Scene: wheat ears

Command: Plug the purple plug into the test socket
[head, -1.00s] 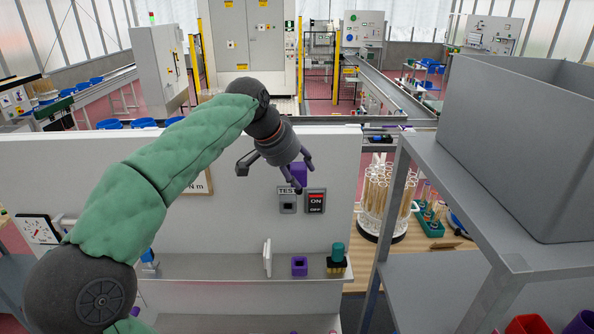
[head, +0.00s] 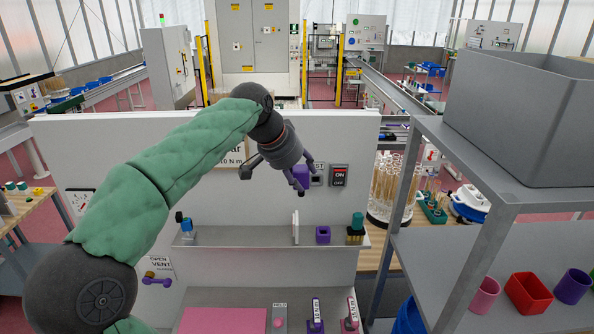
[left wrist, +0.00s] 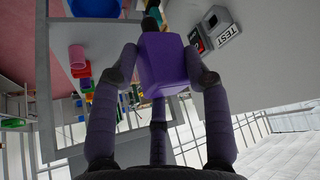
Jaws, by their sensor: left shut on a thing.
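The purple plug (head: 301,175) is held between the fingers of my left gripper (head: 299,182), in front of the white panel (head: 340,140). In the left wrist view the purple plug (left wrist: 165,62) sits between the two fingers, its dark end pointing away from the palm. The test socket (head: 318,181) is a grey plate just right of the plug in the head view, partly hidden by the gripper. In the left wrist view the TEST label (left wrist: 228,33) shows at upper right, apart from the plug. My right gripper is out of view.
A red ON switch (head: 339,175) is right of the socket. The shelf (head: 255,240) below carries a purple square holder (head: 323,235), a teal-topped block (head: 355,230) and a thin white plate (head: 296,227). A grey rack (head: 480,190) with a bin stands at right.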

